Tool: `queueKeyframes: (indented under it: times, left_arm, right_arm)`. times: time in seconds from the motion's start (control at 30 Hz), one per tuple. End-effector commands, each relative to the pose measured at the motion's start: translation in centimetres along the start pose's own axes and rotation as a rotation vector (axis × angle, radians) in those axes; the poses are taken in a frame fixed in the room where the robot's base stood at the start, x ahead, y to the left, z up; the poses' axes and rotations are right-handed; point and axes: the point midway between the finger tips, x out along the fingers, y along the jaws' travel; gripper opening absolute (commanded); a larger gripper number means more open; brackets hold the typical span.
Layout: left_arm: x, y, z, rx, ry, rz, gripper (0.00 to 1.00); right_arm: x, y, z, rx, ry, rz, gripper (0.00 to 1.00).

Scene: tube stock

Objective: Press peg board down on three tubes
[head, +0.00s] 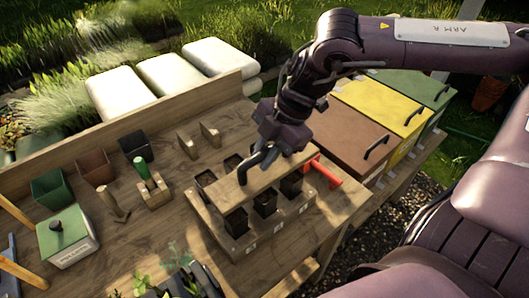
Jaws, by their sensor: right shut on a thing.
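The peg board (232,190) is a light wooden bar with a dark curved handle (243,170) on top. My right gripper (272,150) comes down from above and is shut on this handle. The board lies across the middle of a wooden rack (240,248) holding dark square tubes in two rows. The front tubes (236,222), (265,202) and (291,184) show below the board's front edge; back tubes (205,178) and (232,162) show behind it. I cannot tell whether the board touches the tubes; its underside is hidden. My left gripper is out of view.
A red tool (325,172) lies right of the rack. Brown (345,125), yellow (378,108) and green (412,92) lidded boxes stand further right. A green-handled tool in a wooden block (154,190), small pots and a green tin (68,238) stand left. Plants are in front.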

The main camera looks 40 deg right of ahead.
Motion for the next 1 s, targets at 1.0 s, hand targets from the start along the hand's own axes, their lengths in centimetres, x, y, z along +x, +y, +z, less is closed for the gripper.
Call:
queueKeyframes:
  times: [1.0]
  left_arm:
    - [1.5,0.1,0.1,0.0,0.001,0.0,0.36]
  right_arm:
    - [1.4,-0.3,0.6,0.0,0.001,0.001,0.0]
